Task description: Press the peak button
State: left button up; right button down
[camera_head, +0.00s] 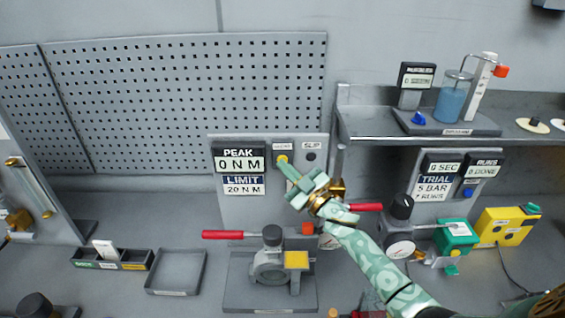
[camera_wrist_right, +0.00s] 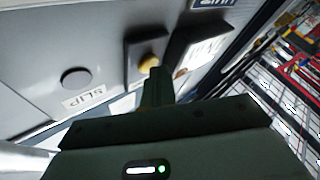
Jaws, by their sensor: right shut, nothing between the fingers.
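The yellow peak button (camera_head: 283,158) sits in a small dark housing on the grey upright panel, right of the PEAK display (camera_head: 239,160), which reads 0 N M. My right gripper (camera_head: 286,168) is shut and empty, with its fingertips right at the button's lower edge. In the right wrist view, the yellow button (camera_wrist_right: 148,62) shows just beyond the shut fingertips (camera_wrist_right: 155,76), which overlap its lower part. I cannot tell whether they touch. The left gripper is out of view.
A dark round SLIP lamp (camera_head: 310,157) is right of the button. A second panel (camera_head: 424,172), a gauge (camera_head: 400,248) and a yellow box (camera_head: 503,227) are to the right. An empty tray (camera_head: 176,292) lies left.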

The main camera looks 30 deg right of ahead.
jog(key=shift+s+a+p, duration=0.4)
jog(key=shift+s+p, duration=0.15)
jog(key=shift+s, duration=0.3)
jog(key=s, duration=0.1)
jog(key=s+a+p, duration=0.1)
jog(key=s, duration=0.1)
jog(key=s+a+p, duration=0.1)
jog(key=shift+s+a, duration=0.1)
jog(key=shift+s, duration=0.15)
dwell(0.8)
